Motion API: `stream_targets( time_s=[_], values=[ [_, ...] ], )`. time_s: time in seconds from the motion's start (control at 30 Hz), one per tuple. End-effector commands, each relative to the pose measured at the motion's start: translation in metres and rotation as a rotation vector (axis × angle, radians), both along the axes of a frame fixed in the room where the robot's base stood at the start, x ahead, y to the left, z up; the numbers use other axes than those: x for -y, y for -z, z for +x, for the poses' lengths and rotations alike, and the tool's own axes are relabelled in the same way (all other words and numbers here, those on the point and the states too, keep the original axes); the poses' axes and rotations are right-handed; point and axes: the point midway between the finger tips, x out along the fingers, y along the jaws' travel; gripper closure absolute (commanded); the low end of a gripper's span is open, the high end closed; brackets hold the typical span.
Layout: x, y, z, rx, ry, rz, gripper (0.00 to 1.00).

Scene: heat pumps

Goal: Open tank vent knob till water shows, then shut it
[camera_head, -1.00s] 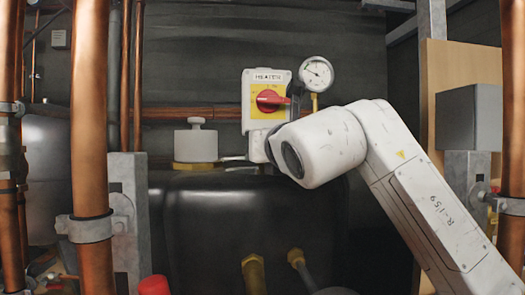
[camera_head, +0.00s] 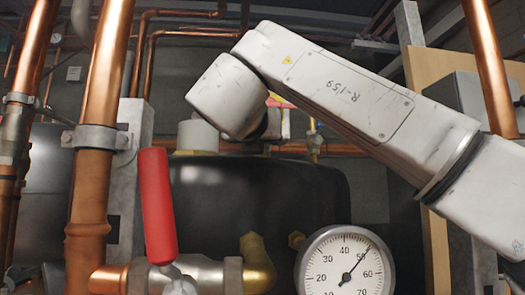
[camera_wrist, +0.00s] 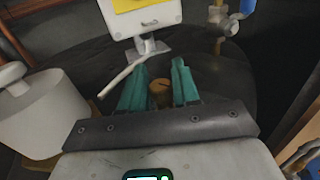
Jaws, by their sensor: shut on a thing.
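In the wrist view, my gripper (camera_wrist: 161,68) has its two teal fingers on either side of a small brass vent knob (camera_wrist: 160,94) and is shut on it. The knob stands on top of the black tank (camera_wrist: 235,100). A thin white tube (camera_wrist: 126,78) slants down to the left beside the fingers. I can make out no water at its end. In the head view, the black tank (camera_head: 300,195) stands behind my arm. The knob and fingertips are hidden there.
A white cap (camera_head: 197,136) stands on the tank's left. A red lever (camera_head: 157,205), copper pipes (camera_head: 100,130) and a pressure gauge (camera_head: 345,265) are in the foreground. A white switch box (camera_wrist: 132,18) is just beyond the fingers. A wooden panel (camera_head: 437,245) is at right.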

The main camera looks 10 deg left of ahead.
Motion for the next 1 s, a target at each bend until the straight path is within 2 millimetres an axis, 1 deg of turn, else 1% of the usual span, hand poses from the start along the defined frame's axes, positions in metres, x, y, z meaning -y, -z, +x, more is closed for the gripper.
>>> stream_targets(
  time_s=[0.3, 0.83, 0.87, 1.0],
  values=[
    [0.0, 0.0004, -0.0001, -0.002, 0.1, 0.0, 1.0],
    [0.0002, 0.0003, 0.0003, -0.002, 0.12, -0.001, 1.0],
    [0.0002, 0.0004, 0.0003, -0.002, 0.12, -0.001, 0.67],
    [0.0001, 0.0004, 0.0003, -0.002, 0.119, -0.001, 0.54]
  ],
)
